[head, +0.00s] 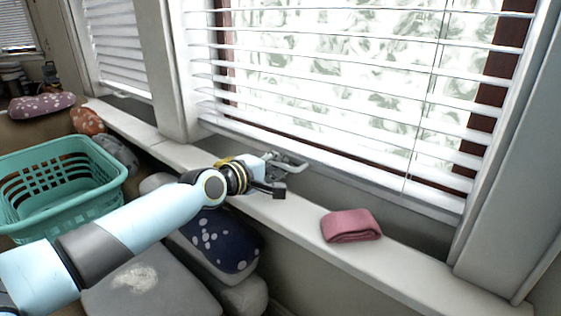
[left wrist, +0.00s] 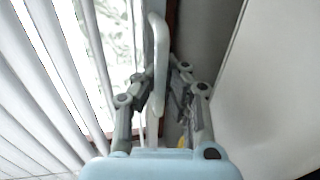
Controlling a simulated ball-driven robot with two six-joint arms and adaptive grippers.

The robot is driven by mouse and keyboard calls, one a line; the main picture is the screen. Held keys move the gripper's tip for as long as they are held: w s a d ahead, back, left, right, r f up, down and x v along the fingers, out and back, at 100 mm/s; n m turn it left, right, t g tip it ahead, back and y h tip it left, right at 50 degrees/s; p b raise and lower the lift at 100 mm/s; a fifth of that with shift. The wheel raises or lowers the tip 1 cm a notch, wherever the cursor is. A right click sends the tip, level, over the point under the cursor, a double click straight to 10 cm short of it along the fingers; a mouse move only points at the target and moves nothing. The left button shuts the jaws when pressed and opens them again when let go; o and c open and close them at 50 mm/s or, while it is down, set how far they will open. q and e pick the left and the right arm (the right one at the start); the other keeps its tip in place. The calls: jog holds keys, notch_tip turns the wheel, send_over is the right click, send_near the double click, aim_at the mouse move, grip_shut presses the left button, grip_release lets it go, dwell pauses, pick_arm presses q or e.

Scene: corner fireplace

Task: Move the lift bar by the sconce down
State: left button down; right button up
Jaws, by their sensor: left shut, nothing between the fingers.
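A white slatted blind (head: 330,85) hangs over the large window. Its bottom bar (head: 425,200) runs low along the window, just above the sill. My left gripper (head: 292,163) is shut and empty, in front of the blind's lower edge and above the sill. The left wrist view shows its grey fingers (left wrist: 180,68) close together, with the slats (left wrist: 50,80) to the left. A pale bar with a bent upper end (left wrist: 157,55) shows beside the fingers there; I cannot tell whether it is the blind's bar. No sconce shows. My right gripper is out of view.
A folded pink cloth (head: 351,225) lies on the white sill (head: 290,216). A teal basket (head: 55,185) stands at the left. A dark spotted cushion (head: 222,242) and a grey cushion (head: 150,285) lie below my left arm. A second blind (head: 112,45) hangs at upper left.

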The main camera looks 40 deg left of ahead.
pick_arm(q)
jog(key=shift+f, duration=0.15)
jog(key=c, duration=2)
grip_release()
jog(key=o, duration=0.5)
jog(key=shift+s, duration=0.15)
jog(key=shift+c, duration=0.2)
jog(key=shift+o, duration=0.8)
jog(key=shift+r, duration=0.2)
jog(key=v, duration=1.2)
jog(key=shift+a, duration=0.1)
jog(key=shift+c, duration=0.2)
